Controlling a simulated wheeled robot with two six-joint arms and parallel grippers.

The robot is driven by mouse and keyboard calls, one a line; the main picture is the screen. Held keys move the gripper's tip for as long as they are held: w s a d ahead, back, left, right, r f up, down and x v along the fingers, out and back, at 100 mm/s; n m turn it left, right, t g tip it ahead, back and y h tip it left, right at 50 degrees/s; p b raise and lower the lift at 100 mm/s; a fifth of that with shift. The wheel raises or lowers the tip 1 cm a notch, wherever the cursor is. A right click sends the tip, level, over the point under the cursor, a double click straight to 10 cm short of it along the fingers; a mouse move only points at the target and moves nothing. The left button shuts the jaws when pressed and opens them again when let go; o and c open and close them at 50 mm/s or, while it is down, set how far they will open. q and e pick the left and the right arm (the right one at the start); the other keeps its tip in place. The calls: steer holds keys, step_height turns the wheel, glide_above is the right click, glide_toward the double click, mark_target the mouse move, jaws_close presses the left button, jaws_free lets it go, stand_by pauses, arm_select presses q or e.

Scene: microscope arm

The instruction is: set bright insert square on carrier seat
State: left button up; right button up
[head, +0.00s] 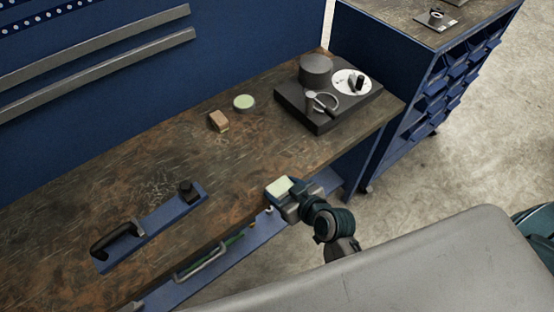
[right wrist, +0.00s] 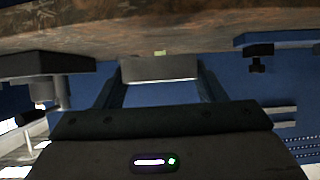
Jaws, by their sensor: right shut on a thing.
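My right gripper (head: 284,193) is shut on a small block with a pale, bright square top, which I take to be the bright insert (head: 279,186). It holds the block by the bench's front edge. In the right wrist view the block (right wrist: 160,70) shows as a grey slab between the two fingers, with a bright lower edge. A long blue carrier (head: 152,234) with a black handle and a black knob lies on the bench to the left. I cannot tell which part is the carrier seat. My left gripper is not in view.
A black base (head: 318,122) with a grey cylinder and white dial stands at the bench's right end. A pale green disc (head: 244,102) and a brown block (head: 219,121) lie towards the back. The bench top (head: 150,180) between the brown block and the blue carrier is clear.

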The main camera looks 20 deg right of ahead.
steer(key=b, duration=0.4)
glide_above(278, 164)
steer(key=shift+s+a+f, duration=0.15)
steer(key=shift+s+f, duration=0.25)
steer(key=shift+f, duration=0.25)
steer(key=f+b, duration=0.1)
steer(key=w+f+b, duration=0.1)
steer(key=f+b, duration=0.1)
steer(key=shift+f, duration=0.15)
steer(key=o, duration=1.4)
